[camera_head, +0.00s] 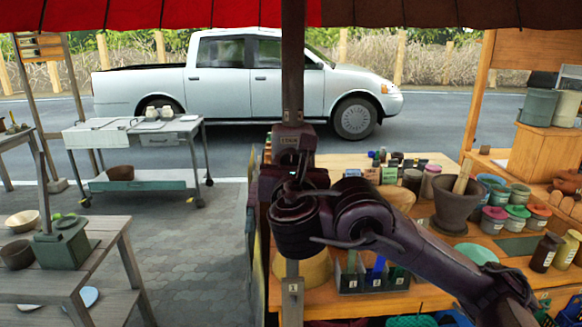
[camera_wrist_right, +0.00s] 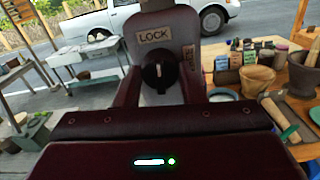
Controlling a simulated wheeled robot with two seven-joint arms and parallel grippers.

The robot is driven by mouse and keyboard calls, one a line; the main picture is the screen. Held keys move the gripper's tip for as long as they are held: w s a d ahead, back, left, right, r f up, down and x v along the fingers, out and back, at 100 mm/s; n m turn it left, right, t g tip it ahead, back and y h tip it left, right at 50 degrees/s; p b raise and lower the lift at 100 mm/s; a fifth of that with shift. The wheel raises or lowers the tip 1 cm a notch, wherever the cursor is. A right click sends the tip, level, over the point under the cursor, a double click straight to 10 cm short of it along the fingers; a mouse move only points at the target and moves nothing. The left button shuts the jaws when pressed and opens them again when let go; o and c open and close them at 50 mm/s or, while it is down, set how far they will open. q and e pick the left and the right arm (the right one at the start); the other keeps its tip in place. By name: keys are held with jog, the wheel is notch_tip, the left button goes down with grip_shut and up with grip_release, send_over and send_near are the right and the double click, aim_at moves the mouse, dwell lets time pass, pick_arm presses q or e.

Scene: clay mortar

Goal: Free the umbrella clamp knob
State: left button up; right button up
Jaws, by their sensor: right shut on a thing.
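The umbrella pole (camera_head: 293,65) runs down the middle of the head view from the red canopy (camera_head: 180,12). The black clamp knob (camera_wrist_right: 158,76), with a white mark, sits below the LOCK label. My right gripper (camera_wrist_right: 160,92) is shut on the knob, one dark finger on each side. In the head view my right gripper (camera_head: 290,172) hides the knob. My left gripper is not in view.
A wooden table (camera_head: 330,163) beside the pole carries a mortar (camera_head: 455,205), several lidded paint jars (camera_head: 494,219) and a bottle rack (camera_head: 370,278). A grey cart (camera_head: 100,135) and a wooden bench (camera_head: 110,245) stand left. Paving between them and the pole is clear.

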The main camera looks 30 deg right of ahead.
jog(key=shift+m+b, duration=4.55)
jog(key=shift+m, duration=3.85)
jog(key=o, duration=1)
jog(key=shift+w, duration=0.1)
jog(key=v, duration=0.7)
jog(key=shift+s+a+b, duration=0.2)
jog(key=shift+s+b, duration=0.15)
